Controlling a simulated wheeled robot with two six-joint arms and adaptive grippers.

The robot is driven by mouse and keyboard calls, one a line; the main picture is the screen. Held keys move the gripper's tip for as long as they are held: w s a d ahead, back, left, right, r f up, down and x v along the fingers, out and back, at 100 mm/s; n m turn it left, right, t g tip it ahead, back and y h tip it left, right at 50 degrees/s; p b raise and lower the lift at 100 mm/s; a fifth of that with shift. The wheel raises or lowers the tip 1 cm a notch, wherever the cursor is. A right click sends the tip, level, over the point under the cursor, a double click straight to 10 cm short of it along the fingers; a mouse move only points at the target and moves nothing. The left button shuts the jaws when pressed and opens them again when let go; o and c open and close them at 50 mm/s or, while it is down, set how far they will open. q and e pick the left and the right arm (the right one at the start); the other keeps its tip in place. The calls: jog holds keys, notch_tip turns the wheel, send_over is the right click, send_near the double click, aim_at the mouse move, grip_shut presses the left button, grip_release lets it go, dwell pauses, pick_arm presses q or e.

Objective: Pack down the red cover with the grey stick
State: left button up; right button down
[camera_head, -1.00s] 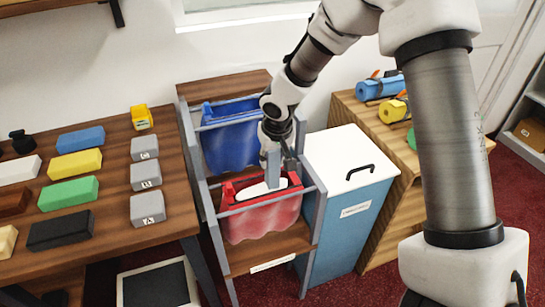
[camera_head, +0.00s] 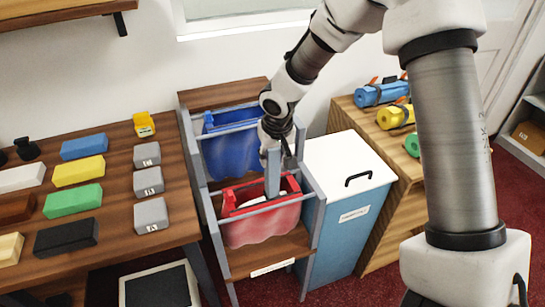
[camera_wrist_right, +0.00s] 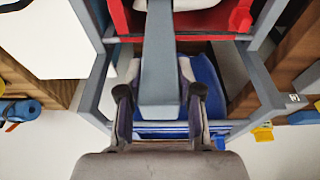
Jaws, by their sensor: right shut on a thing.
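The red cover (camera_head: 262,226) hangs as a bag in the front part of a grey-framed rack, with something white inside its opening. The grey stick (camera_head: 272,175) stands roughly upright, its lower end at the opening of the red cover. Whether its tip touches the contents cannot be told. My right gripper (camera_wrist_right: 160,95) is shut on the grey stick, which also shows in the right wrist view (camera_wrist_right: 160,55) between the two fingers. The red cover's rim shows at the top of that view (camera_wrist_right: 125,18). My left gripper is not in view.
A blue bag (camera_head: 228,155) hangs behind the red one in the rack (camera_head: 216,235). A blue bin with a white lid (camera_head: 340,165) stands close on the right. A wooden table (camera_head: 115,185) with coloured and grey blocks is on the left.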

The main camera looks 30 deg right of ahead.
jog(key=shift+r+p, duration=2.55)
jog(key=shift+r, duration=1.05)
jog(key=shift+f, duration=0.1)
jog(key=shift+w, duration=0.1)
